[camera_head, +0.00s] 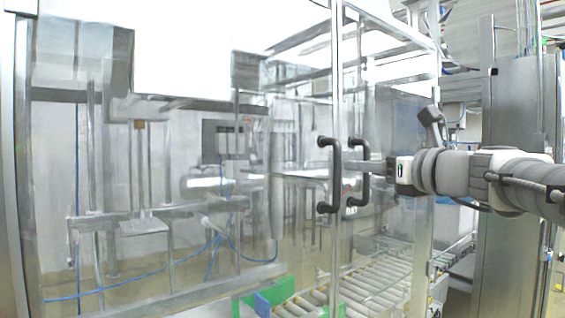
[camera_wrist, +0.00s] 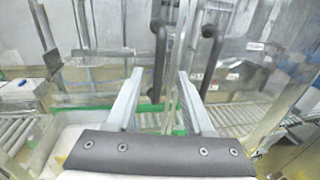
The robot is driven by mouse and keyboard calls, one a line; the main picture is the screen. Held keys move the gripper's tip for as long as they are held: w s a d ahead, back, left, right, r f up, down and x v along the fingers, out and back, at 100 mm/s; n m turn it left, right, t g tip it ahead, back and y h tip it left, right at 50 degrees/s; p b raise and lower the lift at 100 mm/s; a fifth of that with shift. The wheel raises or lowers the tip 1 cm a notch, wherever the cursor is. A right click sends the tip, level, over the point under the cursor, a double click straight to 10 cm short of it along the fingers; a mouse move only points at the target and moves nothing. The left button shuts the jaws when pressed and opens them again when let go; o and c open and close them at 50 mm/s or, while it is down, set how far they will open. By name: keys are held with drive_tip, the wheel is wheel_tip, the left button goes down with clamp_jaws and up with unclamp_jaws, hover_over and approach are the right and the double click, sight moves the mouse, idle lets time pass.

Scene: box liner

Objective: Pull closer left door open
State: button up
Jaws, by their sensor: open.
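The closer left door is a clear panel (camera_head: 285,120) in a metal frame. A black handle (camera_head: 323,175) sits near its right edge. A second black handle (camera_head: 364,190) stands just right of the door seam. My gripper (camera_head: 370,168) reaches in from the right, at handle height, near the right-hand handle. In the wrist view, my open gripper (camera_wrist: 160,73) has one finger on each side of the left-hand handle (camera_wrist: 158,60) in the picture. The right-hand handle (camera_wrist: 209,60) lies outside the right finger. I cannot tell the depth or any contact.
A roller conveyor (camera_head: 375,285) lies behind the clear panels, with green and blue parts (camera_head: 265,300) near it. Metal posts (camera_head: 335,60) frame the doors. A wide metal column (camera_head: 513,180) stands at the right, behind my arm.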

sight(340, 163)
drive_tip(key=x, duration=0.9)
drive_tip(key=shift+w+p, duration=0.15)
drive_tip(key=shift+p, duration=0.25)
clamp_jaws()
idle(0.8)
